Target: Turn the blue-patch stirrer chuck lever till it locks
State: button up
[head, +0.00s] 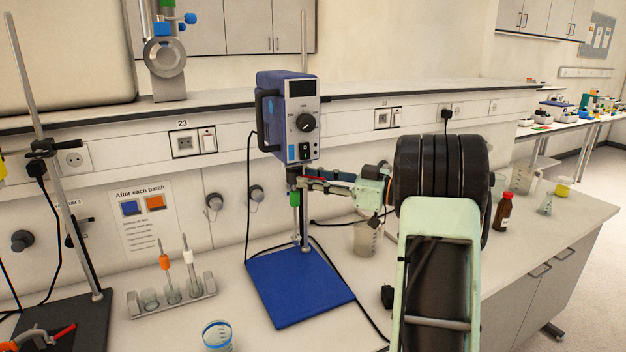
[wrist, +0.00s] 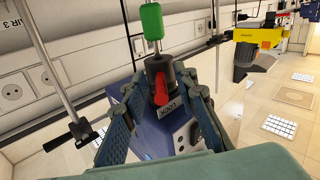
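The blue stirrer (head: 287,110) hangs on its stand over a blue base plate (head: 297,288). In the wrist view, its dark chuck (wrist: 159,66) carries a red lever (wrist: 161,90), with a green piece (wrist: 152,20) beyond it. A label reading LOCK (wrist: 169,108) is close to the lever. My gripper (wrist: 164,80) has its fingers apart, one on each side of the chuck and lever; I cannot tell whether they touch. In the head view, my gripper (head: 304,178) reaches in from the right just under the stirrer body and partly hides the chuck.
A beaker (head: 367,238) stands behind my arm, and a brown bottle (head: 503,211) is to its right. A black cable runs around the plate. Another stand (head: 82,250) is at far left.

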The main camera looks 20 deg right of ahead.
jog(key=v, duration=1.2)
dwell(0.3)
